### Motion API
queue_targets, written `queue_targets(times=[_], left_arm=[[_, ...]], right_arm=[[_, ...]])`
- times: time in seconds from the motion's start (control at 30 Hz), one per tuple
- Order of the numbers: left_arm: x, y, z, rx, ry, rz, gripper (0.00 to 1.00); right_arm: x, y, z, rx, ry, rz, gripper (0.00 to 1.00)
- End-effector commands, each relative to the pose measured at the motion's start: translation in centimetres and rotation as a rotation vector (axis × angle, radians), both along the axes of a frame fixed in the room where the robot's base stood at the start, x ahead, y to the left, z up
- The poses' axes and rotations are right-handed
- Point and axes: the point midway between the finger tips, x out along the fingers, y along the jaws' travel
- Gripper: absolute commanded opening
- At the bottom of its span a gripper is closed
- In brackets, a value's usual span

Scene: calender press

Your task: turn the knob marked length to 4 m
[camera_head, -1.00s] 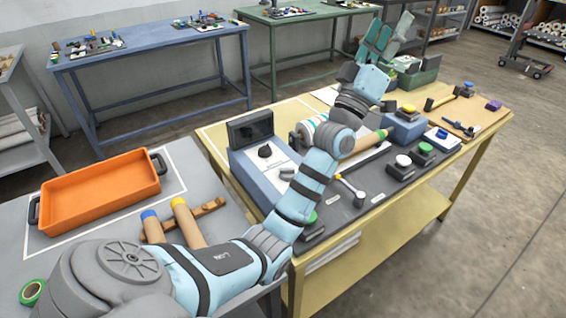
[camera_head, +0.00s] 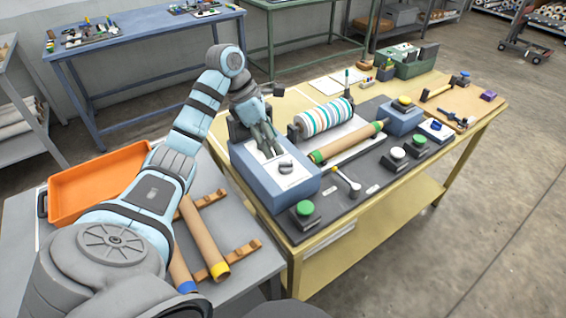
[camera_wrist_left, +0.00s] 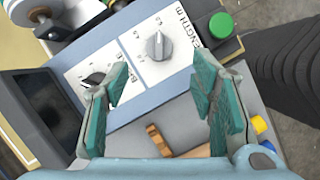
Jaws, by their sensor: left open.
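The control box (camera_head: 272,185) stands at the left end of the yellow table, with a white dial panel. The grey length knob (camera_head: 286,167) is on the panel's near part. In the left wrist view the length knob (camera_wrist_left: 158,46) sits beside "LENGTH M" lettering; its scale figures are too small to read surely. A second, darker knob (camera_wrist_left: 93,78) is left of it, partly behind a finger. My left gripper (camera_head: 268,142) is over the panel, open and empty; its teal fingers (camera_wrist_left: 165,100) are wide apart, short of the length knob. My right gripper is out of view.
A green button (camera_head: 305,207) stands in front of the box. A dark screen (camera_wrist_left: 45,115) is beside the dials. A striped roll (camera_head: 325,118) and a cardboard tube (camera_head: 348,140) lie to the right. An orange tray (camera_head: 85,185) and more tubes (camera_head: 203,240) are left.

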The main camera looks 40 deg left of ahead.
Motion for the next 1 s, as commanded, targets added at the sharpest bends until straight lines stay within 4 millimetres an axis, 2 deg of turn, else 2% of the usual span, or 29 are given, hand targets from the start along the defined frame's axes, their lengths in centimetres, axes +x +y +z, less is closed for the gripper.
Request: queue_targets(times=[0.1,0.3,0.43,0.63,0.93,1.0], left_arm=[[0.8,-1.0,-3.0,-0.002,0.002,0.0,0.51],[2.0,-2.2,-6.8,-0.004,-0.002,0.0,0.51],[2.3,-2.4,-7.6,-0.002,-0.003,0.0,0.51],[2.3,-2.4,-7.7,-0.001,-0.003,0.001,0.51],[2.3,-2.4,-7.6,-0.001,-0.003,0.001,0.05],[2.3,-2.4,-7.6,-0.001,-0.004,0.002,0.05]], right_arm=[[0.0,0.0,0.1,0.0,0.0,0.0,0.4],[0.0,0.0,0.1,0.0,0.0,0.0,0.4],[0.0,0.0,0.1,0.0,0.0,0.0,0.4],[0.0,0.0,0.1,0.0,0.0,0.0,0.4],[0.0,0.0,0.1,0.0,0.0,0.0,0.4],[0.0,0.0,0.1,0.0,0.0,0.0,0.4]])
